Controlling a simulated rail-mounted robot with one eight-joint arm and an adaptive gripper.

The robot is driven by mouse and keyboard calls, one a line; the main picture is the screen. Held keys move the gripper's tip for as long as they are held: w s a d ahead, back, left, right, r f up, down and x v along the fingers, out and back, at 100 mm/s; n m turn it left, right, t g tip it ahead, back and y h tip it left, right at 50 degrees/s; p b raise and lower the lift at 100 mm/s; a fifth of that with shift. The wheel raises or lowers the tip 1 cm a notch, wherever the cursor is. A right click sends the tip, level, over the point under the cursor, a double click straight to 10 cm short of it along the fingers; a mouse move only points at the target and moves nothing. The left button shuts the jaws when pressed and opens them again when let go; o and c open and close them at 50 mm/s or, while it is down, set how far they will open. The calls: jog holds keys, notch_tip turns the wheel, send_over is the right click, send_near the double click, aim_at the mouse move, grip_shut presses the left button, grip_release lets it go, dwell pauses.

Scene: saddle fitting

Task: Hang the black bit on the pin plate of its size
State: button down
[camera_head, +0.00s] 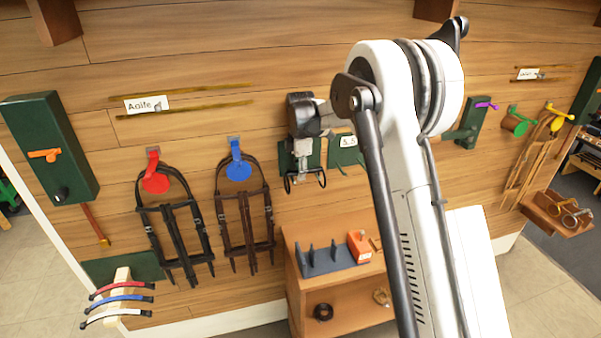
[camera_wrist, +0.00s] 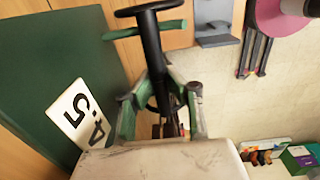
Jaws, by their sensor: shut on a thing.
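My gripper (camera_head: 304,165) is shut on the black bit, in front of the wall. In the head view, the bit's dark rings (camera_head: 290,184) hang below the fingers. In the wrist view, the bit (camera_wrist: 152,50) is a black bar with a ring at its top end, between my fingers (camera_wrist: 160,95). A green pin (camera_wrist: 172,28) shows beside the bar; I cannot tell whether they touch. The head view shows green plates (camera_head: 345,155) behind and right of my gripper, partly hidden.
Two bridles hang from a red holder (camera_head: 155,180) and a blue holder (camera_head: 238,168) at the left. A wooden cabinet (camera_head: 290,240) stands below, with an orange block (camera_head: 359,246) on top. A small shelf (camera_head: 548,215) with rings is at the right. My arm hides the wall's middle.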

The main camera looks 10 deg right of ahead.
jog(key=shift+f, duration=0.15)
jog(key=c, duration=1.4)
grip_release()
jog(key=shift+s+r+p, duration=0.1)
jog(key=shift+r+p, duration=1.15)
jog(key=shift+r, duration=2.8)
